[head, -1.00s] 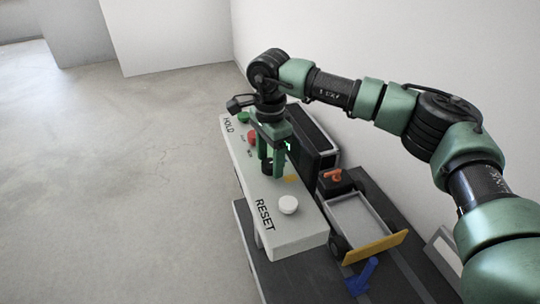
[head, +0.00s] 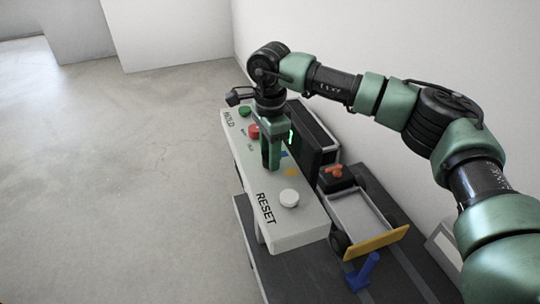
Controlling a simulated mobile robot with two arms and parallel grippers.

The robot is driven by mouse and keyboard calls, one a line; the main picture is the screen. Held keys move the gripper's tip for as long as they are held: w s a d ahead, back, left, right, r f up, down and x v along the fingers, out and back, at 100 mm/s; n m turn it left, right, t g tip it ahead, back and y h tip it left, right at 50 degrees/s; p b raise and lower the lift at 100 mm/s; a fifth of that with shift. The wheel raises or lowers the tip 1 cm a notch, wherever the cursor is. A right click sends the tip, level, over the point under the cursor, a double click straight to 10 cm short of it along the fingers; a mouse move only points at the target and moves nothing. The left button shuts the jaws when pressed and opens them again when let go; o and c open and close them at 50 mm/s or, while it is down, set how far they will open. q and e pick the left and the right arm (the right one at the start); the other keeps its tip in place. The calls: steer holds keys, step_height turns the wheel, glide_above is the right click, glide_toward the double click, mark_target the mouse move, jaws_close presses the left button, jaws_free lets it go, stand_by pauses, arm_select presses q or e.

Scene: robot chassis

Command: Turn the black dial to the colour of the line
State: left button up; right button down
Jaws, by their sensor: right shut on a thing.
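A white control box (head: 283,232) holds the black dial. My right gripper (head: 271,167) comes down on the box from above, its fingers shut around the dial, which they almost wholly hide. I cannot read where the dial points. A blue mark (head: 284,154) and a yellow mark (head: 291,172) show on the box top beside the fingers. A small green glow (head: 291,137) shows just right of the gripper; I cannot tell if it is the line. My left gripper is not in view.
The box also bears a white RESET button (head: 289,197), a red button (head: 254,131) and a green button (head: 244,111). A black panel (head: 313,138) stands behind it. To the right is a cart (head: 358,215) with a yellow front board (head: 376,243), and a blue part (head: 364,272).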

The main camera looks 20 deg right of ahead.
steer(key=m+b, duration=0.2)
steer(key=m, duration=0.2)
steer(key=shift+f, duration=0.1)
steer(key=shift+w+m+b, duration=0.1)
steer(key=shift+m+b, duration=0.85)
steer(key=shift+m, duration=0.75)
steer(key=c, duration=0.9)
jaws_free()
step_height(320, 180, up, 8)
steer(key=shift+r+b, duration=0.1)
steer(key=shift+b, duration=0.8)
